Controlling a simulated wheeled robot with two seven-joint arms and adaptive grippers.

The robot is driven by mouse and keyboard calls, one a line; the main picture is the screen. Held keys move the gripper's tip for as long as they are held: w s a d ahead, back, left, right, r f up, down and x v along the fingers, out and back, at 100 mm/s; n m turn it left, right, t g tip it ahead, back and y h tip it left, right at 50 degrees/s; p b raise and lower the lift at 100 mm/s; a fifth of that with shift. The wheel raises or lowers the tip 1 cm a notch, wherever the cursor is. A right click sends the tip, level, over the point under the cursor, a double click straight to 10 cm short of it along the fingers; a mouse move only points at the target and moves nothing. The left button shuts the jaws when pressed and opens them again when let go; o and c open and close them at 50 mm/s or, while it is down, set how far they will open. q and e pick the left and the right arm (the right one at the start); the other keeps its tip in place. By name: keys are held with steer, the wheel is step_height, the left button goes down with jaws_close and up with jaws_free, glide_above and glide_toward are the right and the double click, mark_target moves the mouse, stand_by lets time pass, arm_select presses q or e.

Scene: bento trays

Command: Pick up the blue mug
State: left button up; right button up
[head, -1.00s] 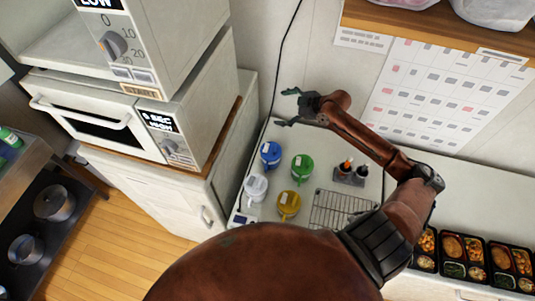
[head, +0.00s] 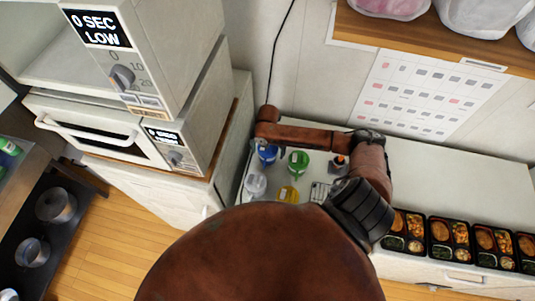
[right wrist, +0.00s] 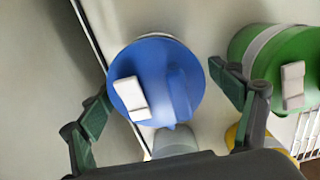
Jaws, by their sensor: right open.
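The blue mug (head: 268,154) stands on the white counter at the back left of a small group of mugs. In the right wrist view the blue mug (right wrist: 180,75) is seen from above, with a white tab on its round blue top. My right gripper (right wrist: 158,86) is open, with one finger on each side of the mug's outline and no visible grip on it. In the head view my right gripper (head: 257,150) is at the mug and partly hidden by the arm; its exact height over the mug is unclear. My left gripper is out of view.
A green mug (head: 298,162) stands close to the right of the blue one. A white mug (head: 255,184) and a yellow mug (head: 288,194) are in front. A wire rack (head: 320,192) and bottle holder (head: 338,168) are right; microwaves (head: 85,130) stand left.

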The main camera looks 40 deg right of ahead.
steer(key=shift+f+p, duration=0.3)
steer(key=shift+f, duration=1.5)
steer(key=shift+c, duration=0.6)
steer(key=shift+w+r, duration=0.1)
steer(key=shift+w, duration=0.1)
steer(key=c, duration=1.7)
